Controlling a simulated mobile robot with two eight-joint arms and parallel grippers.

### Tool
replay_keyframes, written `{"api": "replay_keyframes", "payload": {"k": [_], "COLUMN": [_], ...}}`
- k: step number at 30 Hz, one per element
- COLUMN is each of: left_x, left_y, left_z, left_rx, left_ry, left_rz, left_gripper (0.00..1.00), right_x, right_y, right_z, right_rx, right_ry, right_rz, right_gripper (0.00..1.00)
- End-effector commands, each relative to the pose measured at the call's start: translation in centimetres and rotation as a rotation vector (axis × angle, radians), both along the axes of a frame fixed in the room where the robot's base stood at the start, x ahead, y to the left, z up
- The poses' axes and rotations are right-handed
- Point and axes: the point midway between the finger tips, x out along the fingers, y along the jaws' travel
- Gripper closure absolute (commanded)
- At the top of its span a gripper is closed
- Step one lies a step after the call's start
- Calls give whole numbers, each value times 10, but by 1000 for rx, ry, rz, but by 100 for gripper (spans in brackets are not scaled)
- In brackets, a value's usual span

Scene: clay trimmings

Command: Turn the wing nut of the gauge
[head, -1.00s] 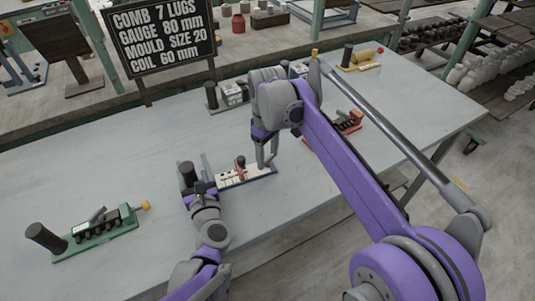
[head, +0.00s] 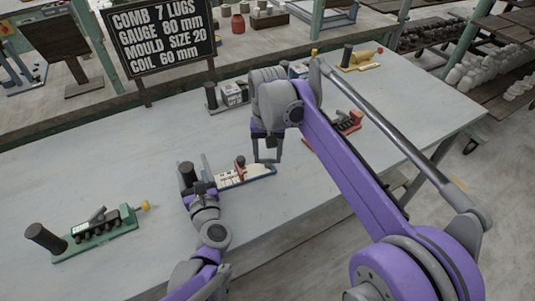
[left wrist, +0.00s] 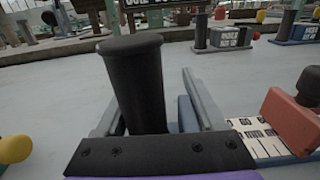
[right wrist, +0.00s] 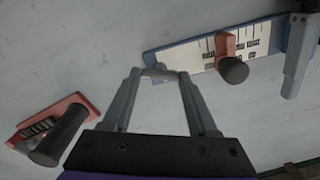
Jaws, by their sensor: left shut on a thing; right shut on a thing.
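The gauge (head: 258,174) lies on the table with a blue base, a white marked scale and a red slider (head: 240,168) with a dark knob. Its dark upright handle (left wrist: 135,85) stands between the fingers of my left gripper (left wrist: 160,115), which is shut on it. My right gripper (head: 267,160) is at the gauge's right end. In the right wrist view its fingertips (right wrist: 159,76) close on the small grey wing nut (right wrist: 159,73) at the end of the gauge. The fingers partly hide the wing nut, so its exact angle is unclear.
A green comb device (head: 100,235) with a dark handle stands at the left. A red device (head: 350,122) stands to the right and a grey one (head: 232,95) behind. A yellow device (head: 362,60) is at the back right. A black sign (head: 160,38) stands at the far edge.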

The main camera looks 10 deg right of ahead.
Motion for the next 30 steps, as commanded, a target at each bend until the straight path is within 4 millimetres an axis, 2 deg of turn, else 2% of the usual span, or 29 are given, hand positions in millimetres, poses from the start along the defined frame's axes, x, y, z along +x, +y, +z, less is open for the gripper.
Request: {"api": "replay_keyframes", "payload": {"k": [18,30], "left_x": [0,0], "left_y": [0,0], "left_z": [0,0], "left_rx": [2,2], "left_ry": [0,0], "left_rz": [1,1], "left_gripper": [100,100], "right_x": [-1,-1], "right_y": [-1,-2], "right_z": [0,0], "right_rx": [-1,-1], "right_ry": [1,1], "right_rz": [-581,-851], "right_gripper": [96,96]}}
